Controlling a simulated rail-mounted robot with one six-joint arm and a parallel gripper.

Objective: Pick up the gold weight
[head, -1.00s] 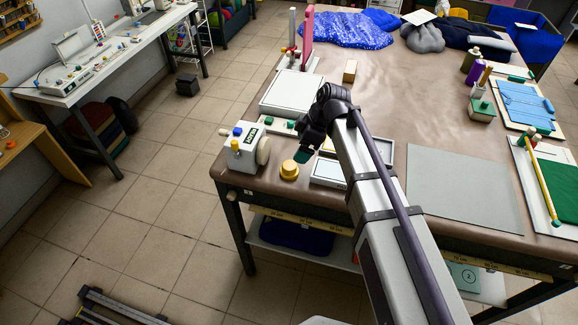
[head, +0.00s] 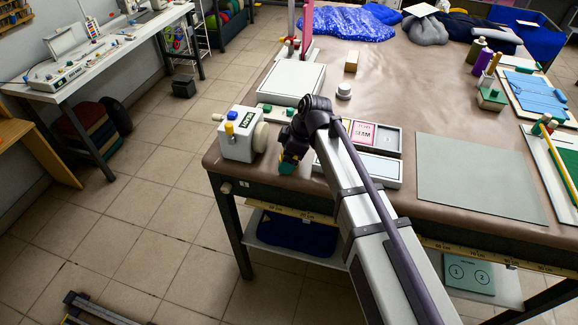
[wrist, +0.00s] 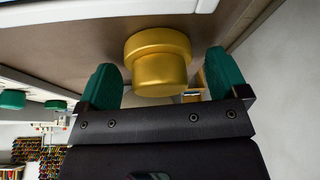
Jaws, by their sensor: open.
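The gold weight (wrist: 158,58) is a short stepped cylinder, wide at one end and narrower at the other, in the wrist view. It stands on the brown table top (wrist: 75,45). My gripper (wrist: 163,80) is open, with one green fingertip on each side of the weight and a visible gap on both sides. In the head view my gripper (head: 288,166) is low over the near left part of the table and hides most or all of the weight.
A white box with a crank and coloured buttons (head: 240,140) stands close left of my gripper. A white-topped scale (head: 292,82) lies behind it, a silver weight (head: 343,91) further right. Framed trays (head: 372,168) lie just right. A grey mat (head: 475,180) is clear.

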